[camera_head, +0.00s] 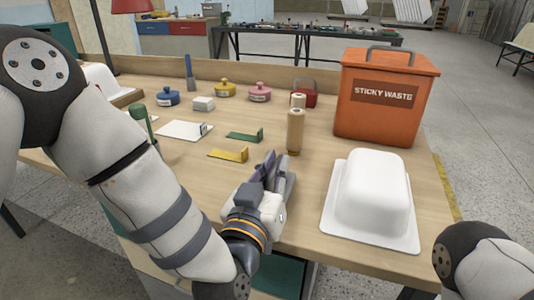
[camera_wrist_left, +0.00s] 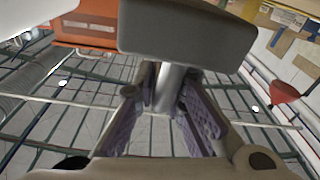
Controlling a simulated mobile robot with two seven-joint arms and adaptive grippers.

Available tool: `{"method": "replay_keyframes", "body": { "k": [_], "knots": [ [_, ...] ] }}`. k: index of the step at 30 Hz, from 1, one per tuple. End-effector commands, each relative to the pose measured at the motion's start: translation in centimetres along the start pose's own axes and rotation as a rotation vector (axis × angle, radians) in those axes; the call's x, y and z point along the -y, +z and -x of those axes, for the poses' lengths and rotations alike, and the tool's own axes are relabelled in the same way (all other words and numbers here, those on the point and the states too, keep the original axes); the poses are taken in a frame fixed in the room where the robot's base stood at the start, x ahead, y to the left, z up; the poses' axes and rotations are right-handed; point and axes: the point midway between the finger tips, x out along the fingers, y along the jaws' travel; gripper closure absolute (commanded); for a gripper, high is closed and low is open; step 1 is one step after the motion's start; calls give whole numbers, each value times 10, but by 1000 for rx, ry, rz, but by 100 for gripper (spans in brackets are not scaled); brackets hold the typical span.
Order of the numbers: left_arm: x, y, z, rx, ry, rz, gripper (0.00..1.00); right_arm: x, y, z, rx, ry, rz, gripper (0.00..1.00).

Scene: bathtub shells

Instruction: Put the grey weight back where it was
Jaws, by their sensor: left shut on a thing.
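My left gripper (camera_head: 268,172) is above the front middle of the wooden table, its purple-padded fingers pointing away from me. In the left wrist view its fingers (camera_wrist_left: 160,110) are shut on the stem of the grey weight (camera_wrist_left: 190,36), a rounded block. In the head view the weight is mostly hidden by the gripper, and I cannot tell whether it touches the table. My right gripper is out of view.
A white shell on a flat base (camera_head: 373,195) stands right of the gripper, with an orange bin (camera_head: 385,110) behind it. Wooden cylinders (camera_head: 295,132), a yellow bracket (camera_head: 228,154) and a green bracket (camera_head: 245,135) are beyond the gripper. Blue, yellow and pink pots stand farther back.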

Motion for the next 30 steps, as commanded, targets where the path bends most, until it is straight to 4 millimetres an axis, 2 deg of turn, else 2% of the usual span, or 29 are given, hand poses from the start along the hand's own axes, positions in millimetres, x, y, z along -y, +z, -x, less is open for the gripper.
{"method": "replay_keyframes", "body": {
  "k": [1,2,13,14,16,27,30],
  "knots": [
    [2,11,1,0,0,2,100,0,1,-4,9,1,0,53],
    [2,13,1,-1,0,2,100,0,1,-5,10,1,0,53],
    [3,14,1,-6,1,1,100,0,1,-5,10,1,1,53],
    [3,16,2,1,1,0,85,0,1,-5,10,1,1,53],
    [3,16,2,1,1,0,69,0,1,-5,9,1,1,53],
    [2,11,3,1,2,0,69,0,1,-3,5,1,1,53],
    [2,11,17,2,3,-1,69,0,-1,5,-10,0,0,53]
  ]
}}
